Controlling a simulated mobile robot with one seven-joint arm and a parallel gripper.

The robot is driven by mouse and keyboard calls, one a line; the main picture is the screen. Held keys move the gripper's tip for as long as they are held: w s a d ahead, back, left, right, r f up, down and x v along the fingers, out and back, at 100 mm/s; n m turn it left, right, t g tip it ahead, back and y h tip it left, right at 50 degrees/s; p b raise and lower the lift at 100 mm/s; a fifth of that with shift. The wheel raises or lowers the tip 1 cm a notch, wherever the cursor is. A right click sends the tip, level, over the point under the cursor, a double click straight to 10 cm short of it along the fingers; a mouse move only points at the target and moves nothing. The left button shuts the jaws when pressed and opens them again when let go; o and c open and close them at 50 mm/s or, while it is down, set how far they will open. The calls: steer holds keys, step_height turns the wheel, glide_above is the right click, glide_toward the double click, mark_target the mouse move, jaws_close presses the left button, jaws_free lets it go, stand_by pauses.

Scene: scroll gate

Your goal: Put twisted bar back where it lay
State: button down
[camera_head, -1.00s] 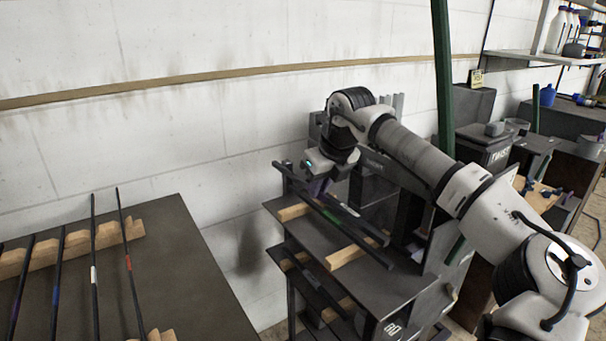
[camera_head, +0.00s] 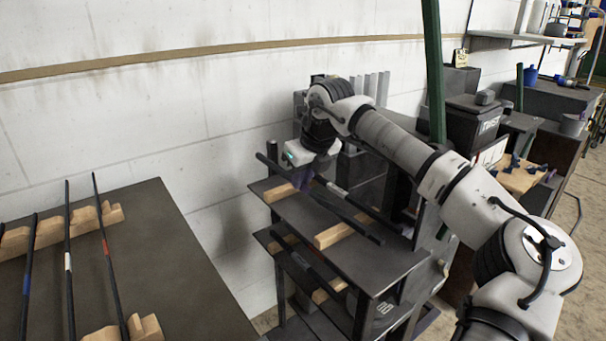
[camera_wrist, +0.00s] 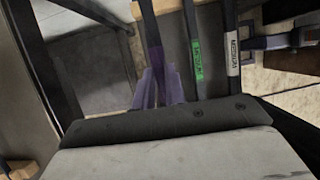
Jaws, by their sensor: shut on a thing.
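My gripper (camera_head: 318,176) is over the top of a dark metal rack, its purple fingers closed on a dark bar. In the wrist view the fingers (camera_wrist: 158,88) close around this bar (camera_wrist: 150,25), which runs up out of the picture. In the head view the held bar (camera_head: 360,228) slants across the rack top by the wooden rests. I cannot tell whether it touches them, and no twist is clear. Right of it in the wrist view are a bar with a green label (camera_wrist: 196,45) and one with a white label (camera_wrist: 232,50).
The dark rack (camera_head: 300,215) has wooden rests (camera_head: 333,235) on top and a lower shelf with more bars. A dark table (camera_head: 165,250) at left carries several banded bars on notched wooden blocks. A green post (camera_head: 433,75) stands behind my arm. The wall is close behind.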

mark_target(303, 190)
steer(key=shift+f+b, duration=1.55)
steer(key=shift+f, duration=1)
steer(key=shift+w+a, duration=0.15)
steer(key=shift+f, duration=0.3)
steer(key=c, duration=1.4)
jaws_free()
steer(key=shift+o, duration=0.2)
steer(key=v, duration=1.3)
steer(key=shift+s+r+p, duration=0.2)
steer(key=shift+r+p, duration=0.1)
steer(key=shift+r, duration=0.05)
